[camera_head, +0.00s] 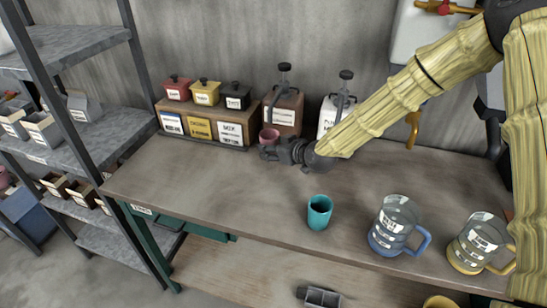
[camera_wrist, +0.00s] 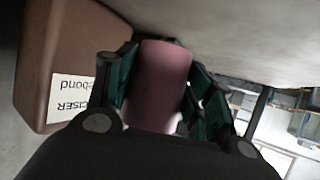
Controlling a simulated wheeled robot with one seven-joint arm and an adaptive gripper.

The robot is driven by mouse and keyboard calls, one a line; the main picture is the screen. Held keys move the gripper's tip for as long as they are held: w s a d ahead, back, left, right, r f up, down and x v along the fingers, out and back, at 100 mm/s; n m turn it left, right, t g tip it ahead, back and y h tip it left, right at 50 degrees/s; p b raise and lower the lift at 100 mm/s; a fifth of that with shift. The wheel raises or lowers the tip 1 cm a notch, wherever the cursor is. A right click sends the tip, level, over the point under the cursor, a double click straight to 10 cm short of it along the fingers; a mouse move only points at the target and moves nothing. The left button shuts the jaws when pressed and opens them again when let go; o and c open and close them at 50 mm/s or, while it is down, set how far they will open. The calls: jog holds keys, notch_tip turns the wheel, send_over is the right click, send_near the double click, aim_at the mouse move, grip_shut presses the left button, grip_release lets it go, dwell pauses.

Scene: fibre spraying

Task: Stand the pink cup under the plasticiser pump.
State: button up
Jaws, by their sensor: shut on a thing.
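The pink cup (camera_head: 268,138) is at the back of the bench, in front of the brown pump dispenser. My gripper (camera_head: 268,150) is shut on the cup. In the wrist view the cup (camera_wrist: 160,82) sits between the two green-padded fingers of my gripper (camera_wrist: 160,95). The plasticiser pump (camera_head: 284,80) is the black pump on the brown dispenser (camera_head: 284,115). In the wrist view this brown dispenser (camera_wrist: 75,40) is close beside the cup, with a partly readable label ending in "CISER". I cannot tell whether the cup's base touches the bench.
A white pump dispenser (camera_head: 327,117) stands right of the brown one, partly behind my arm. Lidded red, yellow and black pots (camera_head: 205,94) sit left on a labelled rack. A teal cup (camera_head: 319,212), blue-handled jug (camera_head: 396,226) and yellow-handled jug (camera_head: 480,243) stand along the front. The bench's left is clear.

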aim_at(273, 167)
jog(key=shift+f+p, duration=0.6)
jog(key=shift+f, duration=1.65)
jog(key=shift+f, duration=0.2)
jog(key=o, duration=1)
jog(key=shift+r, duration=0.15)
jog(key=shift+r, duration=0.1)
jog(key=b+v, duration=0.2)
jog(key=v, duration=1)
jog(key=shift+b, duration=0.35)
